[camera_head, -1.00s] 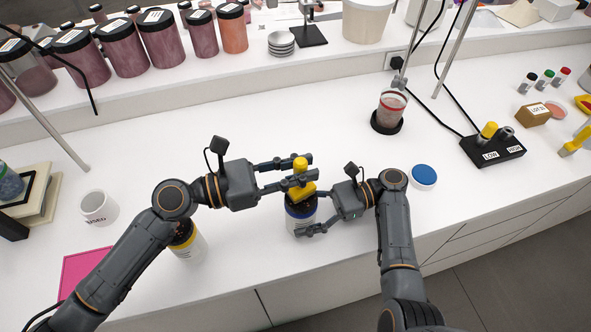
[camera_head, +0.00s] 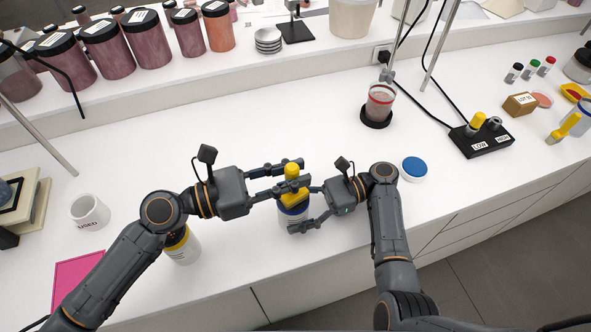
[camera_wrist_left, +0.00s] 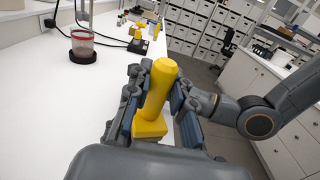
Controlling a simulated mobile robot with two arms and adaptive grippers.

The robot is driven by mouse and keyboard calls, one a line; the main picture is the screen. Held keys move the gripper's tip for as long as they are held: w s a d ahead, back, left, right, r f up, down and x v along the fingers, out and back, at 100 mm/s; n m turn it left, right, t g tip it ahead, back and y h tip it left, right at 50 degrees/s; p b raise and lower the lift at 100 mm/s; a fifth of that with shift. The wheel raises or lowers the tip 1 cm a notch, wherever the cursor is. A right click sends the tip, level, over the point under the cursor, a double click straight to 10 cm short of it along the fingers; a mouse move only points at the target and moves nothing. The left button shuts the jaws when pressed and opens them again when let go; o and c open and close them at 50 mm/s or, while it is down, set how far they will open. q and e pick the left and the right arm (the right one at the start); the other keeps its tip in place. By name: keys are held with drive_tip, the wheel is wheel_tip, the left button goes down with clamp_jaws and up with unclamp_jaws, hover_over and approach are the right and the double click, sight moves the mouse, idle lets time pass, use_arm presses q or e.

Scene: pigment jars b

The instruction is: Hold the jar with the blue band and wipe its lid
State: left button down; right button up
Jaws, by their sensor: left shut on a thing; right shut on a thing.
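The jar with the blue band (camera_head: 291,218) stands upright on the white bench in the head view. My right gripper (camera_head: 302,207) is shut on it from the right. My left gripper (camera_head: 288,180) is above the jar, shut on the handle of a yellow wiper (camera_head: 291,168). The wiper's yellow block sits over the lid and hides most of it; I cannot tell whether it touches. In the left wrist view the upright handle (camera_wrist_left: 160,82) is between the two fingers, with its block below. The jar is hidden there.
A yellow-banded jar (camera_head: 184,247) stands partly behind my left arm. A white mug (camera_head: 90,212) and pink sheet (camera_head: 79,279) are at left. A blue-topped round dish (camera_head: 414,167) lies just right of my right arm. A black holder (camera_head: 481,140) is farther right.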

sight(291, 162)
use_arm(q)
drive_tip(key=shift+a+f, duration=0.1)
drive_tip(key=shift+a, duration=0.2)
use_arm(e)
drive_tip(key=shift+s+f, duration=0.1)
drive_tip(key=shift+f, duration=0.2)
use_arm(q)
drive_tip(key=shift+w+d+r, duration=0.1)
drive_tip(key=shift+w+r, duration=0.05)
drive_tip(key=shift+r, duration=0.7)
drive_tip(key=shift+w+d+r, duration=0.15)
drive_tip(key=shift+w+r, duration=0.05)
drive_tip(key=shift+r, duration=0.7)
drive_tip(key=shift+w+d+r, duration=0.1)
drive_tip(key=shift+w+r, duration=0.05)
drive_tip(key=shift+r, duration=0.7)
use_arm(e)
drive_tip(key=o, duration=1.4)
use_arm(q)
drive_tip(key=shift+w, duration=0.1)
use_arm(e)
drive_tip(key=shift+o, duration=0.8)
drive_tip(key=shift+w+r, duration=0.15)
drive_tip(key=shift+w, duration=0.05)
